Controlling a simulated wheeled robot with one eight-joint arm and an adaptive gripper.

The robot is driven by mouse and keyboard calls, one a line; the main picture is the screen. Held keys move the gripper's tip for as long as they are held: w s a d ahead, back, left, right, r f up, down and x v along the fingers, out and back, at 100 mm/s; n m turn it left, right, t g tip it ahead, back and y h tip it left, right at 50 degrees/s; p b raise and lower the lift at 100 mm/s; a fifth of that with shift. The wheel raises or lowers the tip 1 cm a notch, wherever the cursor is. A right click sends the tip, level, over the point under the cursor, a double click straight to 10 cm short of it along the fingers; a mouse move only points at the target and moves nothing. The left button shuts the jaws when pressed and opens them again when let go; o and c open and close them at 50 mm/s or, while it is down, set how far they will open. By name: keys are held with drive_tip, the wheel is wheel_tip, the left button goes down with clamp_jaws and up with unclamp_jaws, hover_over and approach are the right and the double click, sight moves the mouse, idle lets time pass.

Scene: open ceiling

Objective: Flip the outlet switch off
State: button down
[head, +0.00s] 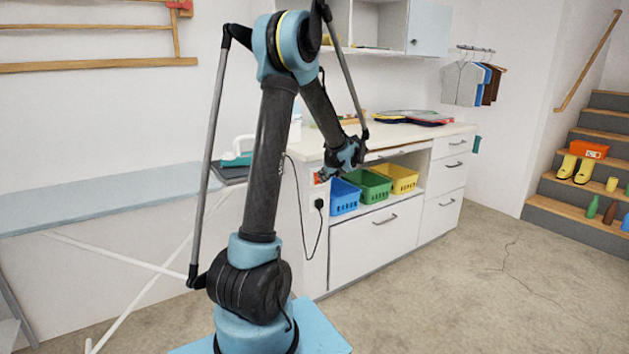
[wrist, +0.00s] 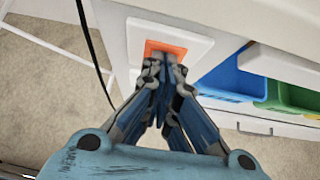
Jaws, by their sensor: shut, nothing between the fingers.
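The outlet switch is an orange rocker (wrist: 166,48) in a white plate (wrist: 188,42) on the end panel of the white cabinet. In the wrist view my gripper (wrist: 160,62) is shut and empty, with its fingertips over the lower edge of the orange rocker. They look to be at or very close to it; I cannot tell whether they touch. In the head view my gripper (head: 325,175) is at the cabinet's near corner, and a little of the orange switch (head: 317,179) shows beside it. The rocker's tilt is partly hidden by the fingers.
A black plug (head: 319,204) with a cord hangs below the switch; the cord (wrist: 95,60) also passes left of the gripper. Blue (head: 344,197), green (head: 369,186) and yellow (head: 398,179) baskets sit in the shelf to the right. The countertop (head: 400,135) overhangs. An ironing board (head: 100,197) stands left.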

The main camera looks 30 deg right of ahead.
drive_tip(key=shift+s+d, duration=0.1)
drive_tip(key=shift+d, duration=0.05)
drive_tip(key=shift+r, duration=0.1)
drive_tip(key=shift+r, duration=0.7)
drive_tip(key=v, duration=1.3)
drive_tip(key=shift+s+f, duration=0.15)
drive_tip(key=shift+f, duration=0.05)
